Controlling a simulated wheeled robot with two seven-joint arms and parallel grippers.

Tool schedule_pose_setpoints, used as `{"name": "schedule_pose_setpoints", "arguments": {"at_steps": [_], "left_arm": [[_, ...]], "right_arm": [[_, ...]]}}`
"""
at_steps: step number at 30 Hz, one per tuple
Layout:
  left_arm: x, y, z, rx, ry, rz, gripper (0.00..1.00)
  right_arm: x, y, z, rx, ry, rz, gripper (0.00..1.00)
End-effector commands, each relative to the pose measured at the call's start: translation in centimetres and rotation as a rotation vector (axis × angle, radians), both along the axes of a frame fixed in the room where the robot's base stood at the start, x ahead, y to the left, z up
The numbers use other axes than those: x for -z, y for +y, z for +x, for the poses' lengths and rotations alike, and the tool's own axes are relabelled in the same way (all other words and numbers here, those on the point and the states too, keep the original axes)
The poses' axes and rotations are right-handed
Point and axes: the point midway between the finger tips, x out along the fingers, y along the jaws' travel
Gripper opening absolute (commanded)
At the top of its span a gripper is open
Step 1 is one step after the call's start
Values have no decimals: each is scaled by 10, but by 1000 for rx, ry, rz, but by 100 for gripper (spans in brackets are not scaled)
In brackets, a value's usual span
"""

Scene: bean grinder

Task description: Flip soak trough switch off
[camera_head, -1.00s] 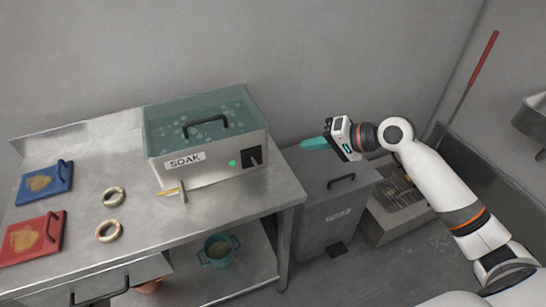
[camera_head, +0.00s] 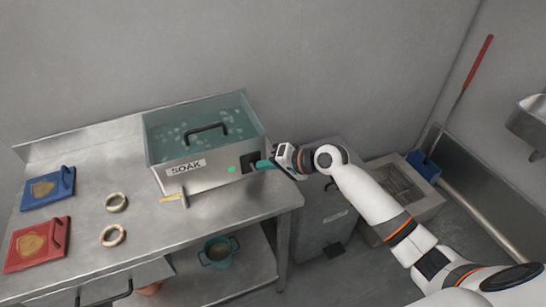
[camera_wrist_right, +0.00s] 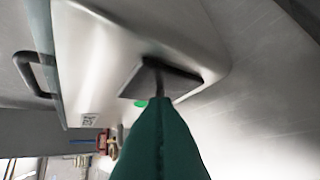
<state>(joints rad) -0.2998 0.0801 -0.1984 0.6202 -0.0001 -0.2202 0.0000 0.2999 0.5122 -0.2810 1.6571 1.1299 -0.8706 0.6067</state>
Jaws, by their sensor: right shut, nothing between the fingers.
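The soak trough (camera_head: 215,172) is a steel box with a "SOAK" label and a lid with a black handle, standing on the steel table. Its black switch plate (camera_head: 249,157) is at the right end of the front, beside a lit green lamp (camera_head: 232,169). My right gripper (camera_head: 262,164), with teal fingers, is shut and empty, its tips at the switch plate. In the right wrist view the teal fingers (camera_wrist_right: 160,140) point at the switch lever (camera_wrist_right: 153,72) and overlap its lower end; I cannot tell if they touch. My left gripper is not in view.
A tap (camera_head: 183,194) sticks out low on the trough's front. Blue (camera_head: 48,188) and red (camera_head: 37,244) boards and two rings (camera_head: 113,235) lie to the left. A grey lidded bin (camera_head: 322,225) stands right of the table.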

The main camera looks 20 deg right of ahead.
Motion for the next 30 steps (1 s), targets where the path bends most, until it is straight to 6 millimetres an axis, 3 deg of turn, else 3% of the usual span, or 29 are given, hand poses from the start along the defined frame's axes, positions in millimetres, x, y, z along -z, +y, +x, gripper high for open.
{"name": "schedule_pose_setpoints", "arguments": {"at_steps": [11,30], "left_arm": [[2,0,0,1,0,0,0],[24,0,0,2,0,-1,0]], "right_arm": [[2,0,0,0,-3,0,0],[7,0,-3,-1,-113,5,0]]}}
